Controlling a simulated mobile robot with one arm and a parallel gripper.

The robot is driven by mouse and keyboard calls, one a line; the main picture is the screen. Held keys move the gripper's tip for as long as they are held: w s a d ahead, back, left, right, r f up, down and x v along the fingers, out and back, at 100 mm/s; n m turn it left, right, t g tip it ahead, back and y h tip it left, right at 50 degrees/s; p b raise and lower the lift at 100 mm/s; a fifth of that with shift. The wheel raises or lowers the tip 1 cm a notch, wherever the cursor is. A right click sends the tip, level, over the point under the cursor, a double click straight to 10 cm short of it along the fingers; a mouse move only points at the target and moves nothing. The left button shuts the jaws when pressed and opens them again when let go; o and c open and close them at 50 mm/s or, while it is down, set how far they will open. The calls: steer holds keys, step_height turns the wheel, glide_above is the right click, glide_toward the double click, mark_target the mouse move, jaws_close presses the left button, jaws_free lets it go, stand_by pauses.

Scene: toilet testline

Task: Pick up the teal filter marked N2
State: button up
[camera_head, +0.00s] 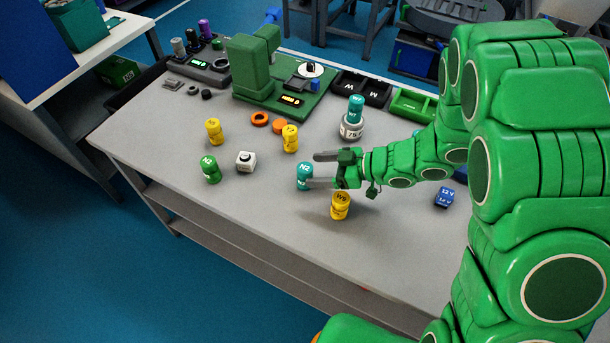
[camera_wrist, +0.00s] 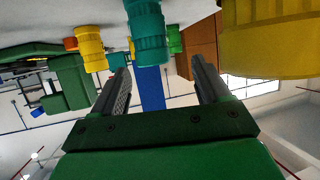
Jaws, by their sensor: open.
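The teal filter marked N2 (camera_head: 304,174) stands upright on the grey table, left of my gripper (camera_head: 316,170). My gripper is open and empty, its fingers pointing left at the filter. In the wrist view the teal filter (camera_wrist: 147,32) shows upside down at the top, in line with the gap between the fingertips (camera_wrist: 159,68). I cannot tell whether the fingertips reach its sides. A second teal filter (camera_head: 356,108) stands on a white-and-grey round piece farther back; its mark is hard to read.
A yellow filter (camera_head: 340,206) stands close in front of my gripper and looms at right in the wrist view (camera_wrist: 265,42). A green machine (camera_head: 262,75) stands behind.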

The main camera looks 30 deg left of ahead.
mark_target(307, 168)
steer(key=shift+w+x, duration=0.2)
steer(key=shift+x, duration=0.8)
steer(key=shift+w+x, duration=0.25)
steer(key=shift+x, duration=2.05)
steer(key=c, duration=1.1)
steer(key=shift+r, duration=0.1)
steer(key=shift+r, duration=4.85)
